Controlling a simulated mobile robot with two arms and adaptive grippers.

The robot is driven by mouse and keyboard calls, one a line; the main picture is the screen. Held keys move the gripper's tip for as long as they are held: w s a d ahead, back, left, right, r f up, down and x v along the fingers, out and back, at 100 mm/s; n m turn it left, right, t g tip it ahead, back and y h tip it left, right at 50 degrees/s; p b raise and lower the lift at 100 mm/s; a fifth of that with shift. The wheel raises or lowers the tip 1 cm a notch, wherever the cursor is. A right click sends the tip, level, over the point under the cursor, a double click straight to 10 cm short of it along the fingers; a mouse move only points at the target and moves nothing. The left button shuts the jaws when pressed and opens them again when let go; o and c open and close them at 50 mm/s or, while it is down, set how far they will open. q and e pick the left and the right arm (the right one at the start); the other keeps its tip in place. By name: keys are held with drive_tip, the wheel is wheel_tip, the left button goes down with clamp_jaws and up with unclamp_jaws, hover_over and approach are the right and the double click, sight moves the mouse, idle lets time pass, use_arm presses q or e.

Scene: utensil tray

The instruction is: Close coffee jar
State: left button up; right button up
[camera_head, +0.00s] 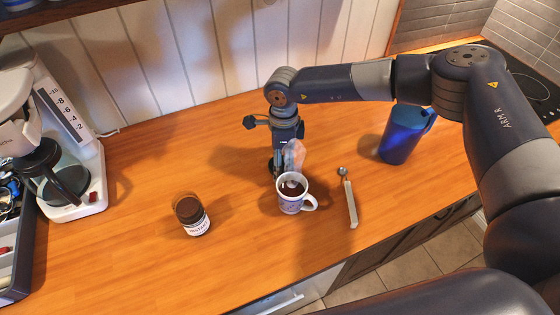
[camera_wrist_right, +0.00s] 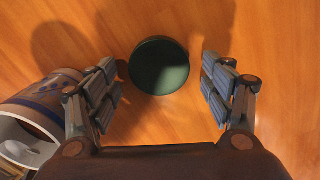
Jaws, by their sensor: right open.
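The coffee jar (camera_head: 194,219) stands upright on the wooden counter, left of centre in the head view, with a pale label and dark contents at its top. My right gripper (camera_head: 281,170) points down behind the mug, to the right of the jar. In the right wrist view, a round dark green lid (camera_wrist_right: 159,65) lies on the counter between the spread fingers of my right gripper (camera_wrist_right: 165,88). The fingers are open and apart from the lid. In the head view the lid is mostly hidden by the gripper. My left gripper is not in view.
A steaming mug (camera_head: 290,204) stands close to the right gripper; it also shows in the wrist view (camera_wrist_right: 38,100). A spoon (camera_head: 350,204) lies right of it. A blue pitcher (camera_head: 400,138) stands further right. A coffee maker (camera_head: 75,185) and utensil tray (camera_head: 20,265) are at left.

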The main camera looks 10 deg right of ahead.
sight(283, 164)
drive_tip(key=c, duration=0.8)
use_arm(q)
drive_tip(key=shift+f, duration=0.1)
use_arm(e)
drive_tip(key=shift+r, duration=0.1)
drive_tip(key=shift+r, duration=0.3)
use_arm(q)
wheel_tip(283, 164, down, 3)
drive_tip(key=b, duration=0.3)
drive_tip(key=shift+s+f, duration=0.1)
use_arm(e)
wheel_tip(283, 164, up, 9)
drive_tip(key=shift+r, duration=0.1)
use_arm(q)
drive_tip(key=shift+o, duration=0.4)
